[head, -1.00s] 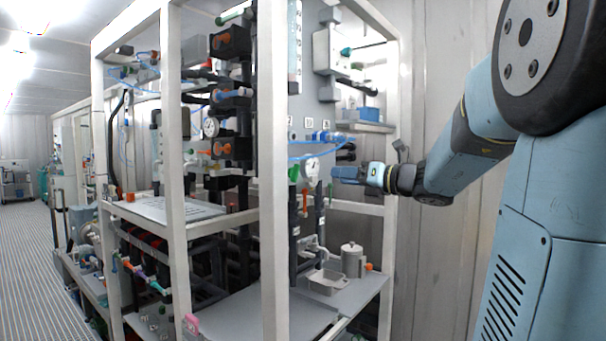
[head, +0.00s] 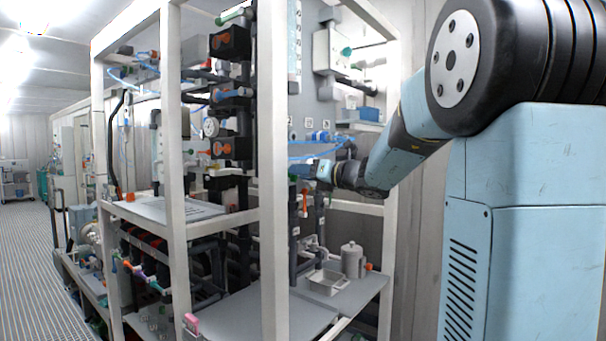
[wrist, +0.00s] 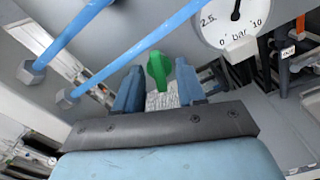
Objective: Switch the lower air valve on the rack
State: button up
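A green valve handle (wrist: 159,68) shows in the wrist view, just beyond and between the tips of my gripper (wrist: 160,88). The two blue fingers are apart, one on each side of the handle, with a gap to it in the picture. Contact does not show. In the head view my gripper (head: 309,169) is inside the rack (head: 274,230), close to the right of the small green handle (head: 293,178). My gripper covers the pressure gauge there. I cannot tell from the pictures whether this green handle is the lower air valve.
A round pressure gauge (wrist: 235,22) is close on the right in the wrist view. Two blue tubes (wrist: 138,47) cross on the left. Blue fittings (head: 320,137) sit above my gripper. A grey tray (head: 327,282) and a lidded pot (head: 352,261) stand on the lower shelf.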

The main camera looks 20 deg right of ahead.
jog(key=shift+w+a, duration=0.2)
jog(key=shift+w, duration=0.1)
jog(key=c, duration=0.7)
jog(key=shift+o, duration=0.2)
jog(key=shift+n, duration=1.4)
jog(key=o, duration=0.7)
jog(key=shift+c, duration=0.2)
jog(key=shift+s, duration=0.15)
jog(key=v, duration=1.3)
jog(key=shift+s+d, duration=0.25)
jog(key=shift+d, duration=0.05)
